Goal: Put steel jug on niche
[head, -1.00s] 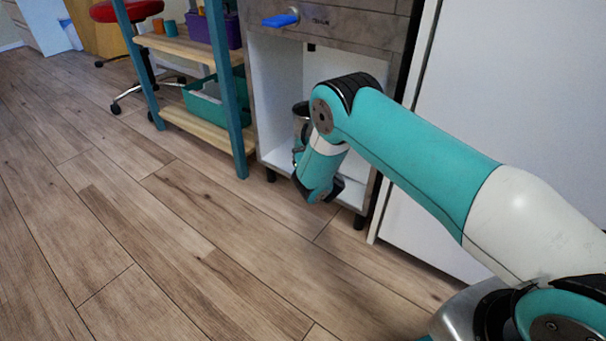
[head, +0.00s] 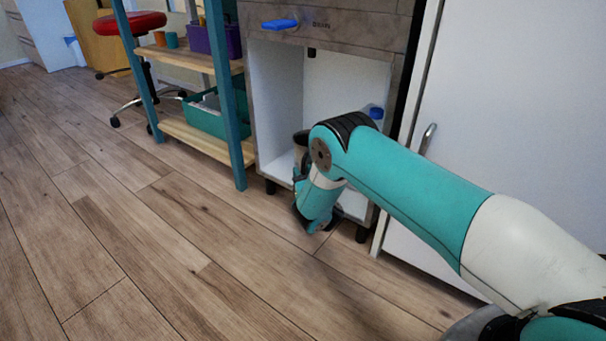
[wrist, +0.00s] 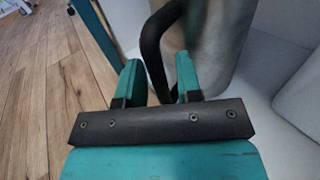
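The steel jug (wrist: 218,50) is a grey metal cylinder with a black curved handle. In the head view the jug (head: 299,150) shows as a narrow strip at the lower left of the niche, mostly hidden by my arm. The niche (head: 335,85) is the white open compartment under the drawer. My gripper (wrist: 160,82) has its two teal fingers on either side of the handle, closed on it. The jug stands upright at or just above the niche floor; I cannot tell if it touches.
A white bottle with a blue cap (head: 375,112) stands at the right inside the niche; a white rounded body (wrist: 300,105) is close right of the jug. A teal-framed shelf (head: 228,110) is left of the cabinet, a white door (head: 500,110) right. The floor in front is clear.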

